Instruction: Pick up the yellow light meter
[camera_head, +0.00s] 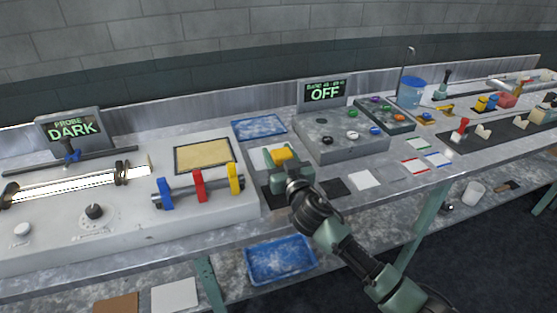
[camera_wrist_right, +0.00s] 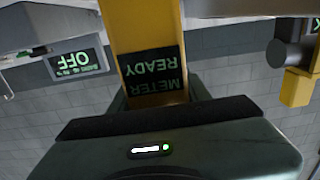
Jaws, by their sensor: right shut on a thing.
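The yellow light meter (camera_head: 283,154) is between the jaws of my right gripper (camera_head: 286,161), over a dark square pad on the bench. In the right wrist view the meter (camera_wrist_right: 122,28) stands out from my shut right gripper (camera_wrist_right: 155,105), and its dark display reads "METER READY" upside down. The gripper hides much of the meter in the head view, and I cannot tell whether it touches the pad. My left gripper is out of view.
A lamp box with a blue, a red (camera_head: 200,186) and a yellow holder (camera_head: 234,179) stands close to the left. A grey control box (camera_head: 345,150) and an "OFF" display (camera_head: 324,92) stand behind right. A blue tray (camera_head: 280,260) lies on the lower shelf.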

